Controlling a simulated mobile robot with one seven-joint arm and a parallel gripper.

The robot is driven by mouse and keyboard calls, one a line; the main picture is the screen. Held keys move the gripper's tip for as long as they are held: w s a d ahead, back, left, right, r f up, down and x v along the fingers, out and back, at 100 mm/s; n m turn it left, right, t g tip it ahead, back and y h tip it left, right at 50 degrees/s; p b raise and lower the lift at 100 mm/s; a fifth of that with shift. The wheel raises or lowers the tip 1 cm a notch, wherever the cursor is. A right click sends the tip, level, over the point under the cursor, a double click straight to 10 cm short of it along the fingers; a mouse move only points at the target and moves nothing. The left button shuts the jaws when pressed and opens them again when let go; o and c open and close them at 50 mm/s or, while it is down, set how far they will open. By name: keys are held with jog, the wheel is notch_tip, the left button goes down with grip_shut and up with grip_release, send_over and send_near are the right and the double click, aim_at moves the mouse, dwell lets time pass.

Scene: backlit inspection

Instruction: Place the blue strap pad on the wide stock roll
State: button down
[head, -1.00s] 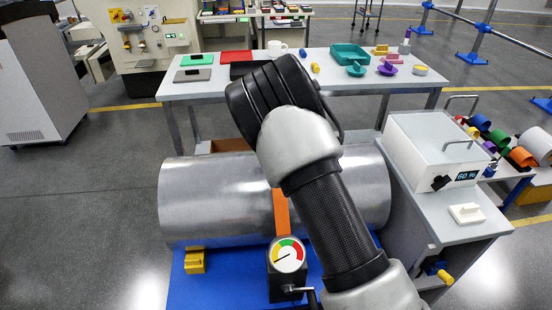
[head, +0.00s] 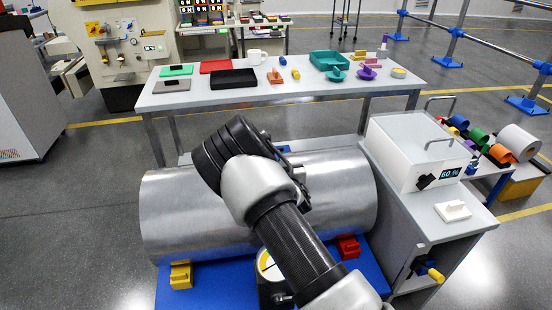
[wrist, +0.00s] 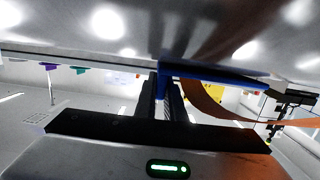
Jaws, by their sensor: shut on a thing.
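The wide stock roll (head: 325,190) is a large silver cylinder lying across a blue base (head: 215,290) in the head view. My gripper (wrist: 163,92) is shut on the blue strap pad (wrist: 215,73), seen in the wrist view, where the pad reaches out to the right of the fingers. An orange strap (wrist: 205,105) curves away beside the pad. In the head view, my arm hides the gripper and the middle of the roll. A small blue patch shows past my wrist at the roll's far edge. I cannot tell whether the pad touches the roll.
A yellow block (head: 181,275) and a red block (head: 348,247) sit at the roll's front. A gauge (head: 266,268) is partly behind my arm. A white box (head: 415,150) on a cabinet stands at right. A table (head: 190,97) with trays and small parts stands behind.

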jog(key=shift+f, duration=0.1)
jog(key=shift+f, duration=0.15)
jog(key=c, duration=1.8)
grip_release()
jog(key=shift+c, duration=0.2)
